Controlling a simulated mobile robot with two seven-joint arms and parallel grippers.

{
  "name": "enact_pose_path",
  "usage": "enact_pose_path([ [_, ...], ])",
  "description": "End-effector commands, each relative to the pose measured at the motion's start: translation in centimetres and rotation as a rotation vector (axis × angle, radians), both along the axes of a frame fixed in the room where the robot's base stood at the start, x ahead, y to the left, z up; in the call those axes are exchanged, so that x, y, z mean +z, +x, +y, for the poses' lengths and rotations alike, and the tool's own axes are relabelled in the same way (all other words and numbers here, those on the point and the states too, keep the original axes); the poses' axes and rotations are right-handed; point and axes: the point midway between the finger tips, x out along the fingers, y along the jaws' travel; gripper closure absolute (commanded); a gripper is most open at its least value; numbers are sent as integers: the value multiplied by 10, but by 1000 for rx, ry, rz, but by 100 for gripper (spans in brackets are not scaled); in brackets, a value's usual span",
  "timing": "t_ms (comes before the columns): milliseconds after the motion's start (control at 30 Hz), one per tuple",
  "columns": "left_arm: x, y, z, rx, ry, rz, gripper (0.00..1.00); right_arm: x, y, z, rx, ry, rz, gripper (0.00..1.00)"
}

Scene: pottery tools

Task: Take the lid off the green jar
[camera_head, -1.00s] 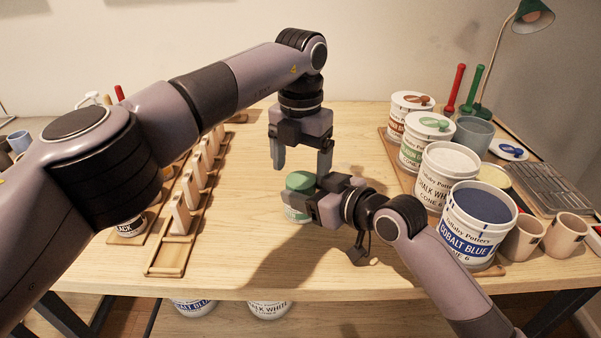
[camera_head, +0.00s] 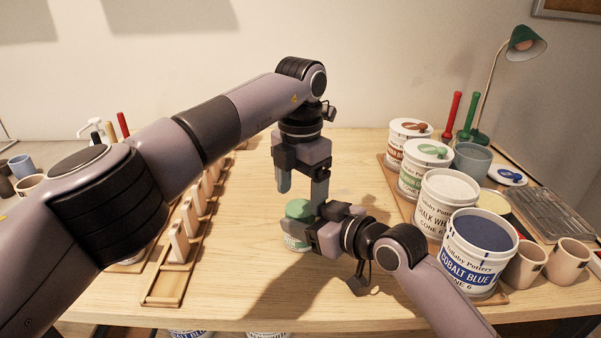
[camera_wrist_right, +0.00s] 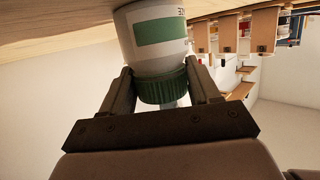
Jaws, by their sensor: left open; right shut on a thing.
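The green jar (camera_head: 296,243) has a white body with a green label and stands upright on the table. Its ridged green lid (camera_head: 298,210) is on it, and also shows in the right wrist view (camera_wrist_right: 162,88). My right gripper (camera_wrist_right: 158,68) comes in from the side and is shut on the jar, its fingers on either side just around the lid's lower edge. In the head view, my right gripper (camera_head: 312,236) partly covers the jar. My left gripper (camera_head: 302,198) points down, open and empty, with its fingertips close above the lid; whether they touch it I cannot tell.
Glaze tubs, including a chalk white one (camera_head: 447,205) and a cobalt blue one (camera_head: 478,250), stand on the right near two pink cups (camera_head: 565,262). Wooden racks (camera_head: 163,287) with pale pieces lie left, partly behind my left arm. The table's front middle is clear.

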Motion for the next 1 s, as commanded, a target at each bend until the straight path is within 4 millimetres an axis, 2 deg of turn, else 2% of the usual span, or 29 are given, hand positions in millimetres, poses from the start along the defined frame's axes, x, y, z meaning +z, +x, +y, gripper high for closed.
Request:
enact_pose_path([
  [100, -18, 0, 1, 2, 0, 1, 20, -2, -1, 0, 1, -2, 4, 100],
  [233, -30, 0, 0, 2, 0, 0, 20, -2, 0, 0, 1, -2, 4, 100],
  [600, -37, 0, 0, 3, 1, -1, 20, -2, -1, 0, 1, -3, 4, 100],
  [633, -37, 0, 0, 3, 1, -1, 27, -2, -1, 0, 1, -3, 4, 100],
  [700, -36, 0, 0, 2, 1, -1, 50, -2, -1, 0, 1, -3, 4, 100],
  [800, -36, 0, 0, 2, 1, -1, 78, -2, -1, 0, 1, -3, 4, 100],
  [1000, -36, 0, 0, 72, 1, -1, 78, -3, -1, 0, 1, -3, 5, 100],
])
